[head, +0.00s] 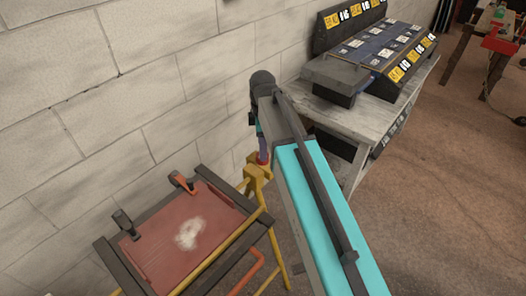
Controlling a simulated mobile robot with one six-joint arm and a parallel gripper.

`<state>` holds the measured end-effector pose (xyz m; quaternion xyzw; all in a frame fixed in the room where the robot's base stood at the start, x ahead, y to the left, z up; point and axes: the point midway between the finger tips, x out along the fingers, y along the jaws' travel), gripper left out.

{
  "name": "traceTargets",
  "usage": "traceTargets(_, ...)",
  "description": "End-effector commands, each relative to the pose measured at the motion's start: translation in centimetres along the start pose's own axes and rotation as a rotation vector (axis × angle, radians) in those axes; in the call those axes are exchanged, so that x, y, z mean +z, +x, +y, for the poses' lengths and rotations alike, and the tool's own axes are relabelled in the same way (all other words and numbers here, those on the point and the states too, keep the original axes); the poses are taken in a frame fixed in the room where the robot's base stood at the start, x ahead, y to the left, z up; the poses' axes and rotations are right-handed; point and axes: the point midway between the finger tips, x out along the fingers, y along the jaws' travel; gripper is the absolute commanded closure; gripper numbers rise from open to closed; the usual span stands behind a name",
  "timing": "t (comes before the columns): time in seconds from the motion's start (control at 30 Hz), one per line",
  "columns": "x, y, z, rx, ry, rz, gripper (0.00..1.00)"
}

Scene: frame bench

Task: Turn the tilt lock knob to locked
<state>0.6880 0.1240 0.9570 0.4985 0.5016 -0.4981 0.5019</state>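A frame bench with a brick-red panel (160,236) between dark rails stands at the lower left on yellow legs. An orange lever-like part (183,184) sits at its back edge, and a dark upright handle (125,224) sits at its left corner. A small red part (262,159) shows at the top of the yellow support (254,180) at the bench's right side. I cannot tell which of these is the tilt lock knob, or its setting. My teal arm crosses the middle and bends down near that support. My gripper's fingers do not show.
An orange bar (249,275) is at the bench's front right. A grey wooden table (380,112) with a dark, labelled rack (370,50) stands behind to the right. A block wall (100,100) runs close behind the bench. Brown floor (450,200) is open at the right.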

Motion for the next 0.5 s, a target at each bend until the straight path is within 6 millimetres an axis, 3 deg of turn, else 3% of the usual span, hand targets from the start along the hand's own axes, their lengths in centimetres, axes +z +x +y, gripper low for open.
traceTargets(0.2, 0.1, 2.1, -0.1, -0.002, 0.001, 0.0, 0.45)
traceTargets(0.5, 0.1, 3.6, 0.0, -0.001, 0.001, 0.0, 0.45)
